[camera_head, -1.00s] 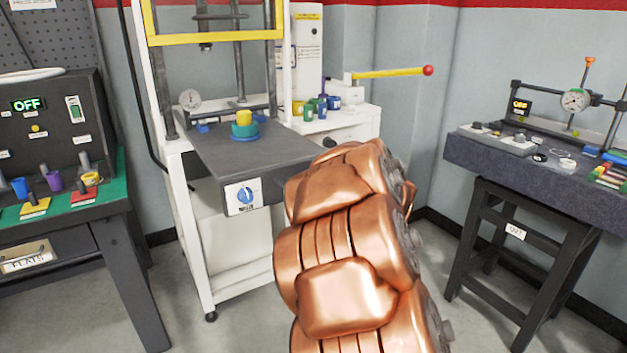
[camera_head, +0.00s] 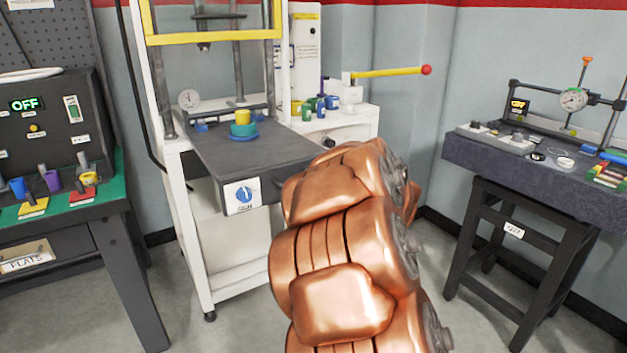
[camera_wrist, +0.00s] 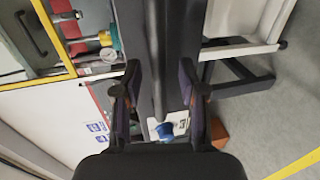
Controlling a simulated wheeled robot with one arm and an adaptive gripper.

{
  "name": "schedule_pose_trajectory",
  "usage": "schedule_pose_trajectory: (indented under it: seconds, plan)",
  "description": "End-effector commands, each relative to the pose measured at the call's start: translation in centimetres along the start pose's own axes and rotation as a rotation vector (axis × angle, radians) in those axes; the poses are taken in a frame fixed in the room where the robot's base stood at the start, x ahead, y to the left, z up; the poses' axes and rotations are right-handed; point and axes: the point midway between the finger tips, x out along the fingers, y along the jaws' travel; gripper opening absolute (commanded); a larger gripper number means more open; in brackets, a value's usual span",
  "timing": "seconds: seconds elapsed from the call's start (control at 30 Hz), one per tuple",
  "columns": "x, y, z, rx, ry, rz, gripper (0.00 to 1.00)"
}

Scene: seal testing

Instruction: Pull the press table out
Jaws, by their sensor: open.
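The press table (camera_head: 225,160) is a dark grey slab that juts from the front of the white press (camera_head: 185,215). A logo label (camera_head: 242,196) is on its front edge. A teal cup with a yellow top (camera_head: 243,125) stands on it. My copper arm covers the table's right front side in the head view, and my gripper is hidden there. In the wrist view my gripper (camera_wrist: 160,90) is open, its two dark fingers apart, with a dark bar (camera_wrist: 158,50) showing between them. I cannot tell whether either finger touches it.
A green-topped bench (camera_head: 110,200) with switches and coloured parts stands at the left. A dark stone bench (camera_head: 530,175) with a dial gauge stands at the right. A yellow lever with a red knob (camera_head: 395,72) sticks out right of the press. Floor is clear between press and right bench.

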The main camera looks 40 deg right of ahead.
Motion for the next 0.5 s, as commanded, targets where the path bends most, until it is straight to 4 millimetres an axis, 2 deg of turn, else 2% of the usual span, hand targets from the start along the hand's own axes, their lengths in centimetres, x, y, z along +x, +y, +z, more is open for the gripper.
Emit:
schedule_pose_trajectory:
  seconds: [0.5]
  plan:
    - [-4.8,0.0,0.1,0.0,-0.002,0.001,0.41]
